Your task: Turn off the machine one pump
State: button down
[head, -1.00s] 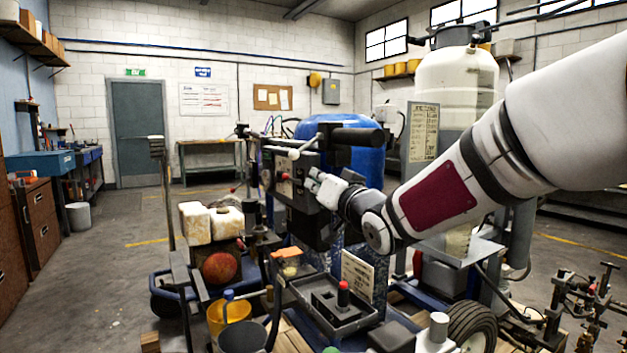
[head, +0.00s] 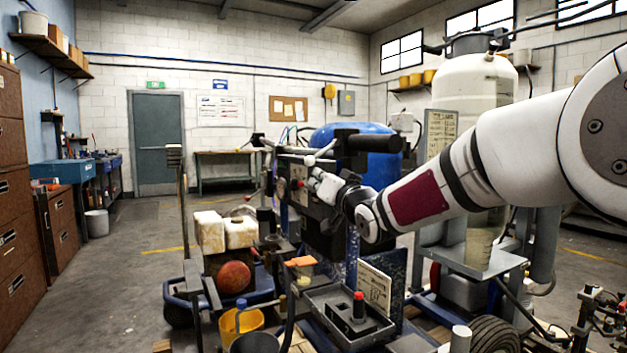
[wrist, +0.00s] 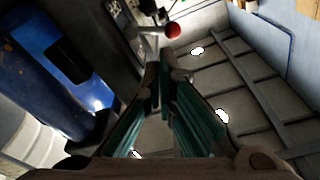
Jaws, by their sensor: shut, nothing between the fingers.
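The striping machine stands mid-picture in the head view, with a dark control box (head: 297,187) carrying small red and light-coloured controls. A pale lever (head: 318,157) sticks out above it. I cannot tell which control belongs to pump one. In the wrist view my gripper's fingers (wrist: 159,76) are together and empty. A red ball knob (wrist: 172,31) on a short pale rod shows just beyond the fingertips, apart from them in the picture.
A blue tank (head: 345,138) stands behind the box, and a large white tank (head: 470,85) at the right. A grey tray (head: 340,318) with a red-topped part (head: 358,305), a yellow bucket (head: 238,322) and a wheel (head: 495,335) crowd the front. Open floor lies left.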

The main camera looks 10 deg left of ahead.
aim_at(302, 182)
jog(key=shift+x, duration=1.65)
jog(key=shift+b, duration=0.3)
jog(key=n+b, duration=0.1)
jog(key=n, duration=0.2)
jog(key=a+f+n+y+b, duration=0.1)
jog(key=n, duration=0.1)
jog(key=s+n+b, duration=0.1)
jog(key=n+b, duration=0.1)
jog(key=n, duration=0.1)
jog(key=shift+a+f+n+g+y, duration=0.25)
jog(key=shift+a+n+g+y, duration=0.05)
jog(key=shift+a+g, duration=0.1)
jog(key=shift+s+d+f, duration=0.1)
jog(key=shift+s, duration=0.1)
